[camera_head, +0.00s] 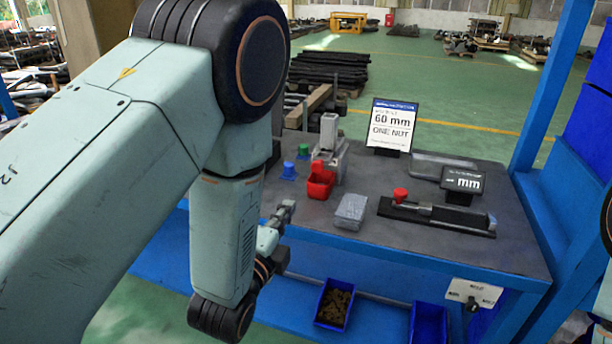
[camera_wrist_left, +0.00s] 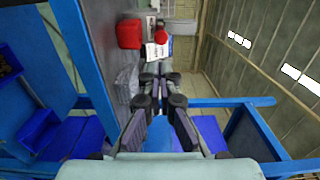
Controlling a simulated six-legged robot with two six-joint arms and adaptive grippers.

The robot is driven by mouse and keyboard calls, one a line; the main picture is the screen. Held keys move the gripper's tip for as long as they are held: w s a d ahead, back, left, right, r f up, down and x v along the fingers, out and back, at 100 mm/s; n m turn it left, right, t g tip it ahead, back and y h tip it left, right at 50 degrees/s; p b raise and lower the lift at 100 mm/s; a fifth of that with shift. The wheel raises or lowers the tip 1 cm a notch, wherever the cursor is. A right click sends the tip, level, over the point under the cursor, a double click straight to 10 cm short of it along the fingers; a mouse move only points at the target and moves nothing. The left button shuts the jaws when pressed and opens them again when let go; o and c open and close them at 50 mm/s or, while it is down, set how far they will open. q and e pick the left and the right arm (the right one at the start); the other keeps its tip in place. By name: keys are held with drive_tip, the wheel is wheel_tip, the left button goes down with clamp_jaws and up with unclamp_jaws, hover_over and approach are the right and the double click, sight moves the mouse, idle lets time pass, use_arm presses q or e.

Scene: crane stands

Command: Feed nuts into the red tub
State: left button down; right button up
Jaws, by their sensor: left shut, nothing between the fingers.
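The red tub (camera_head: 320,184) stands on the grey bench top, in front of a grey upright device (camera_head: 328,132). It also shows in the left wrist view (camera_wrist_left: 130,34). Small brown pieces, perhaps the nuts, lie in a blue bin (camera_head: 321,316) below the bench's front edge. A translucent grey box (camera_head: 351,208) sits right of the tub; its contents are unclear. My left gripper (camera_head: 286,212) is at the bench's front left, short of the tub. In the left wrist view its fingers (camera_wrist_left: 158,76) are together and empty. My right gripper is not in view.
A sign reading 60 mm, ONE NUT (camera_head: 392,126) stands behind. A black fixture (camera_head: 440,217) with a red knob and a small mm display (camera_head: 463,180) are at right. A blue post (camera_head: 550,85) rises at the right.

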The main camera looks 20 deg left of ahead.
use_arm(q)
drive_tip(key=w+d, duration=0.2)
drive_tip(key=w, duration=0.1)
approach(315, 169)
drive_tip(key=shift+w+a+f, duration=0.1)
drive_tip(key=shift+w, duration=1)
drive_tip(key=w, duration=0.1)
drive_tip(key=w+d, duration=0.1)
drive_tip(key=w, duration=0.1)
drive_tip(key=shift+w, duration=0.55)
drive_tip(key=shift+w+a, duration=0.25)
drive_tip(key=shift+a, duration=0.1)
drive_tip(key=shift+d, duration=0.25)
drive_tip(key=shift+w, duration=0.1)
drive_tip(key=shift+w+a+b, duration=0.1)
drive_tip(key=shift+w+b, duration=0.65)
drive_tip(key=shift+w, duration=1.6)
drive_tip(key=shift+s+r, duration=0.1)
drive_tip(key=shift+r, duration=0.15)
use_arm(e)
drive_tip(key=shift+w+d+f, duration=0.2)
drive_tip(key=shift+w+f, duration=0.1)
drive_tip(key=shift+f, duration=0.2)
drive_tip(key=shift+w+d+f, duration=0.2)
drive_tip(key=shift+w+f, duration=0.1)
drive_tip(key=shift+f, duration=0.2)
